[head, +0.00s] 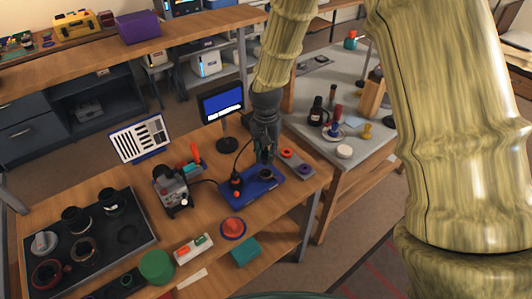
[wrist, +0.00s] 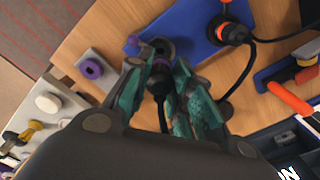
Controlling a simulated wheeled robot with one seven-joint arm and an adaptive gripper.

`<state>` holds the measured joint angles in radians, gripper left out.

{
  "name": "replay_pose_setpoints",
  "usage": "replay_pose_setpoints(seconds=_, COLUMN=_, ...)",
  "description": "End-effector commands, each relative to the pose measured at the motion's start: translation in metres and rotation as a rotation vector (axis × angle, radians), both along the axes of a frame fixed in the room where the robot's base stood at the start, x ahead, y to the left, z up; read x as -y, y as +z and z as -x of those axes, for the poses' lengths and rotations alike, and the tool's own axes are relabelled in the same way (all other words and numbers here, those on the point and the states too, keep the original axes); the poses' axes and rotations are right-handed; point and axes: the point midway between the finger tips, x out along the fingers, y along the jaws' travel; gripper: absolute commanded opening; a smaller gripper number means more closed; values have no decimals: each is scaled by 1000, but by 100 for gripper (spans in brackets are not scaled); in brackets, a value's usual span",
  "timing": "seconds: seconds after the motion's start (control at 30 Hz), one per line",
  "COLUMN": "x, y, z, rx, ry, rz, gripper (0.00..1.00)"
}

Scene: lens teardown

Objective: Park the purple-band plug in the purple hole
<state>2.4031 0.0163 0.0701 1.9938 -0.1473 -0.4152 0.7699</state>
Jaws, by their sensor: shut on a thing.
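My gripper (wrist: 158,68) is shut on a dark plug with a purple band (wrist: 160,66), whose black cable runs back between the fingers. In the head view my gripper (head: 265,153) is over the back of the blue board (head: 262,190). In the wrist view the plug's tip is close to a black round port (wrist: 160,47) at the board's edge; I cannot tell whether they touch. The purple-ringed hole (wrist: 91,68) is in a grey strip beside the board and looks empty. It also shows in the head view (head: 305,168).
An orange-banded plug (wrist: 235,33) with a black cable stands on the blue board. A red-ringed hole (head: 286,153) is at the strip's other end. A monitor (head: 222,104) and a grey device (head: 173,188) stand left of my gripper.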

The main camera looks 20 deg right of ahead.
Motion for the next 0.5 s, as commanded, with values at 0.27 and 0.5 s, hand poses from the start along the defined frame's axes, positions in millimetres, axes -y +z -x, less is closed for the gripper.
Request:
replay_pose_setpoints(seconds=0.27, x=2, y=1, z=0, rx=0, ry=5, rz=0, gripper=0)
replay_pose_setpoints(seconds=0.5, x=29, y=8, z=-3, rx=-3, ry=102, rz=-4, gripper=0)
